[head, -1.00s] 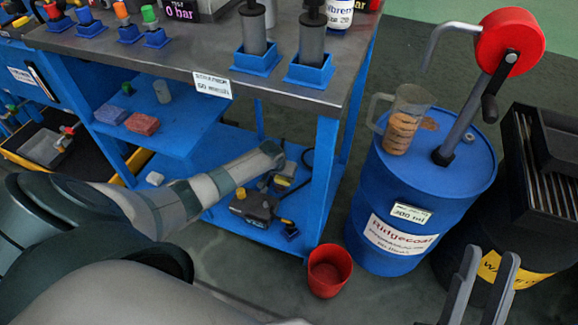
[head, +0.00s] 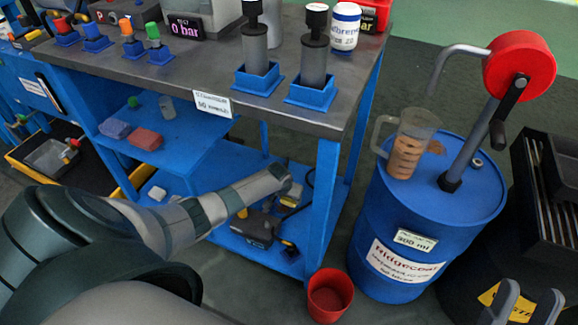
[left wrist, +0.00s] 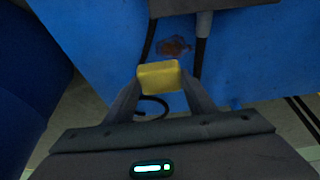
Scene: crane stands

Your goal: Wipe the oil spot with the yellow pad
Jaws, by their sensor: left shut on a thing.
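In the left wrist view my left gripper (left wrist: 160,88) is shut on the yellow pad (left wrist: 158,76), a small block between its fingertips. A brown oil spot (left wrist: 174,46) lies on a blue surface beyond the pad, between dark hoses. The pad appears just short of the spot; I cannot tell whether it touches the surface. In the head view my left arm reaches over the blue cart's lower shelf (head: 205,222); its gripper, the pad and the spot are not clearly visible there. My right gripper (head: 527,304) is at the bottom right, its fingers apart and empty.
A dark device (head: 254,228) with hoses sits on the lower shelf. The cart's front leg (head: 323,200) stands right of my left arm. A red bucket (head: 330,298) and a blue drum (head: 420,235) with a beaker (head: 409,145) and a hand pump (head: 490,105) stand further right.

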